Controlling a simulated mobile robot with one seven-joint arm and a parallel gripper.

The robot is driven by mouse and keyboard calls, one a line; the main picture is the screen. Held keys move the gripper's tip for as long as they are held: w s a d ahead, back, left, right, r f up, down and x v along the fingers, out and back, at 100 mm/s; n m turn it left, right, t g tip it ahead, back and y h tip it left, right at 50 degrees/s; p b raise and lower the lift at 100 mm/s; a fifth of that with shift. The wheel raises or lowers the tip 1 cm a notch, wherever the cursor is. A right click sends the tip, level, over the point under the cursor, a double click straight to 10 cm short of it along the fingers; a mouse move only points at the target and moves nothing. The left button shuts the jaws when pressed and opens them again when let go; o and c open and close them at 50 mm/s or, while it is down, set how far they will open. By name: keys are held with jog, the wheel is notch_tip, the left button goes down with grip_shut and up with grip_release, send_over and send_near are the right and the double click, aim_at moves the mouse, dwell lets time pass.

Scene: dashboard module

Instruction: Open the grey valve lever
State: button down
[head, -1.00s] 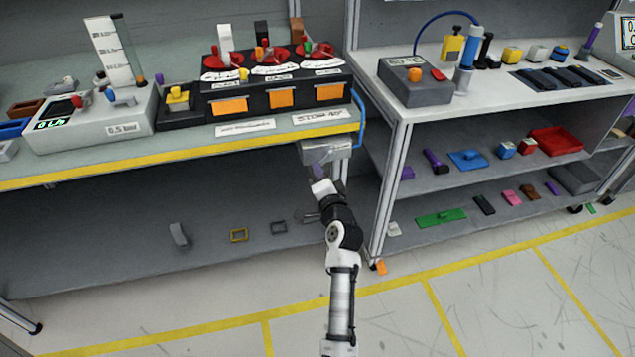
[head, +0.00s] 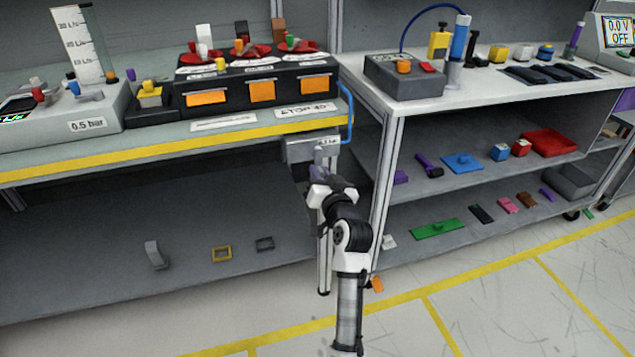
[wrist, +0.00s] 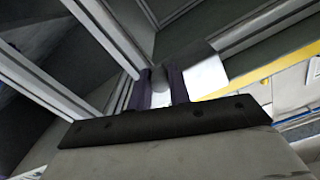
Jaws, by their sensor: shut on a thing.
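A light grey box (head: 312,147) with a small white label hangs under the front edge of the left workbench, near its right end. My gripper (head: 322,166) is right at its lower front. In the wrist view my gripper (wrist: 159,88) has its two dark purple fingers closed around a rounded grey piece, which looks like the grey valve lever (wrist: 160,76). The fingers and wrist hide most of the lever, so its angle is hard to tell. The box shows as a bright block (wrist: 206,75) just right of the fingers.
A blue tube (head: 348,115) runs down beside the box. A metal post (head: 383,190) of the right shelf unit stands close to the right of my arm. The yellow-edged bench (head: 150,158) is above the gripper. The lower shelf (head: 90,270) left of the arm is mostly clear.

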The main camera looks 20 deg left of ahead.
jog(key=shift+w+d+n, duration=0.1)
jog(key=shift+d+n, duration=0.1)
jog(key=shift+n, duration=0.1)
dwell(0.4)
jog(key=c, duration=1.3)
grip_release()
